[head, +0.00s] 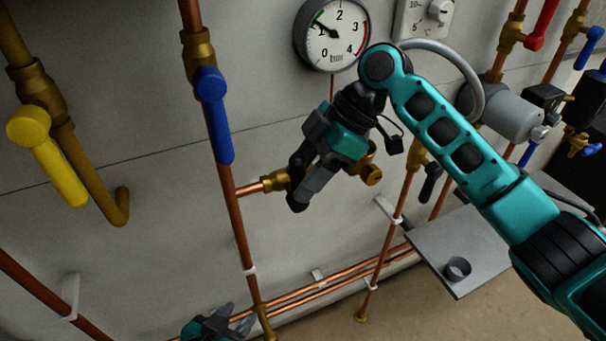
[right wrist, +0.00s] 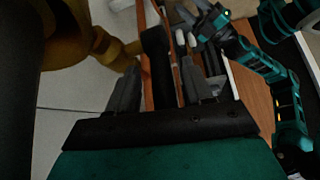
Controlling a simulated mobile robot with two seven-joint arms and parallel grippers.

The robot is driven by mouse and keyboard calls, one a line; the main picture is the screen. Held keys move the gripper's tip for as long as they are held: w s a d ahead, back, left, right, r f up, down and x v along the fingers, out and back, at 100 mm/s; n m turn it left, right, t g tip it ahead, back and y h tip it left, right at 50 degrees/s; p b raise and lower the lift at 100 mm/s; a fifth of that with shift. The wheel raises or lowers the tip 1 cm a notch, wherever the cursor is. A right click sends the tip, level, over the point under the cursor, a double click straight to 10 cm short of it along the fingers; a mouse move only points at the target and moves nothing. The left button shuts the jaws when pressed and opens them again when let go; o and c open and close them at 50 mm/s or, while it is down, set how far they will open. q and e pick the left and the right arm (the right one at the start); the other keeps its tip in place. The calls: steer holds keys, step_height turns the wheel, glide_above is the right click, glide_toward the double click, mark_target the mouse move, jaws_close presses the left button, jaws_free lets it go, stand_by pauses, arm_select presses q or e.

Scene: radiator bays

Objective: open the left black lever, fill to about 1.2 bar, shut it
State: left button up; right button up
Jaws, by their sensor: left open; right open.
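The left black lever (right wrist: 156,52) stands between the open fingers of my right gripper (right wrist: 158,72) in the right wrist view, with a gap visible on each side. In the head view my right gripper (head: 305,180) covers most of this lever and its brass valve (head: 274,181), so the lever's angle is hard to read. The round pressure gauge (head: 340,45) hangs above; its needle points at about 1 bar, near the green mark. My left gripper (head: 222,324) is open and empty at the bottom edge of the head view, away from the lever.
A blue lever (head: 215,120) on a copper pipe and a yellow lever (head: 52,160) stand to the left. Another black lever (head: 430,184) hangs right of my right gripper. A grey shelf (head: 480,240) with a small cup (head: 457,269) lies below my right arm.

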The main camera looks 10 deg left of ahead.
arm_select(q)
steer(key=shift+f, duration=0.1)
arm_select(e)
steer(key=v, duration=1.2)
steer(key=shift+r, duration=0.15)
arm_select(q)
steer(key=shift+s, duration=0.1)
